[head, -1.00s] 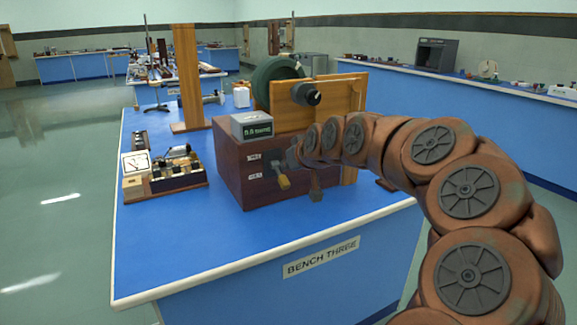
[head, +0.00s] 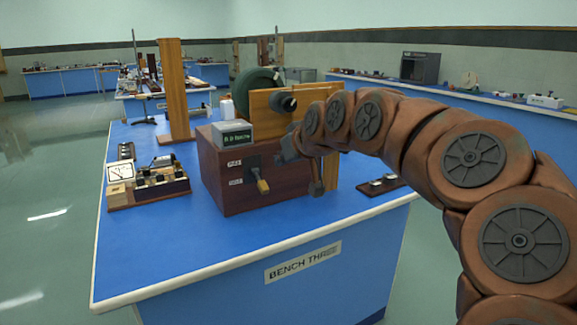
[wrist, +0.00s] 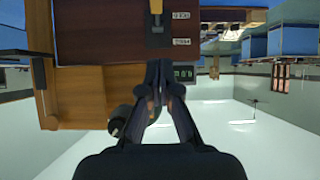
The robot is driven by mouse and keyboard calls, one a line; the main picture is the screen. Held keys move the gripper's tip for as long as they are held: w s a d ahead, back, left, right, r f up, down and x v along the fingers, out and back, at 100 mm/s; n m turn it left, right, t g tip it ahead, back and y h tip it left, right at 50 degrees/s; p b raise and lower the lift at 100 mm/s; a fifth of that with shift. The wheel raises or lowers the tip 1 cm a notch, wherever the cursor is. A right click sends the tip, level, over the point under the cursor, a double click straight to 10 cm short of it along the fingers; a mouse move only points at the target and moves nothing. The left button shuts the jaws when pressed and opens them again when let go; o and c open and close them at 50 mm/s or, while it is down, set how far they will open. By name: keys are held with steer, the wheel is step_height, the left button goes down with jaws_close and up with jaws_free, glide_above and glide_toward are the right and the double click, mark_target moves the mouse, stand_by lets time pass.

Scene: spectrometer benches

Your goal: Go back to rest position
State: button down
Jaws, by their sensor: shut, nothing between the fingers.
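My gripper (head: 287,148) is at the right front of the dark wooden box on bench three in the head view, partly hidden by my own wrist. In the wrist view my gripper (wrist: 159,68) has its fingers together, with nothing held between them. The wooden box (head: 225,190) has a lever with a yellowish handle (head: 262,186) on its front, pointing down to the right. The lever (wrist: 156,35) also shows in the wrist view, beyond the fingertips. I cannot tell whether the fingers touch it. A small display (head: 234,137) sits on the box.
Bench three (head: 200,255) has free blue surface in front of the box. A meter unit (head: 150,185) stands at its left. A tall wooden post (head: 174,90) and a green round part (head: 255,88) stand behind. Open floor (head: 45,235) lies to the left.

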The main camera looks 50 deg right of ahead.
steer(key=shift+s+a+r, duration=0.1)
steer(key=shift+s+r, duration=0.1)
steer(key=shift+s, duration=0.3)
steer(key=shift+s, duration=0.1)
steer(key=shift+f, duration=0.1)
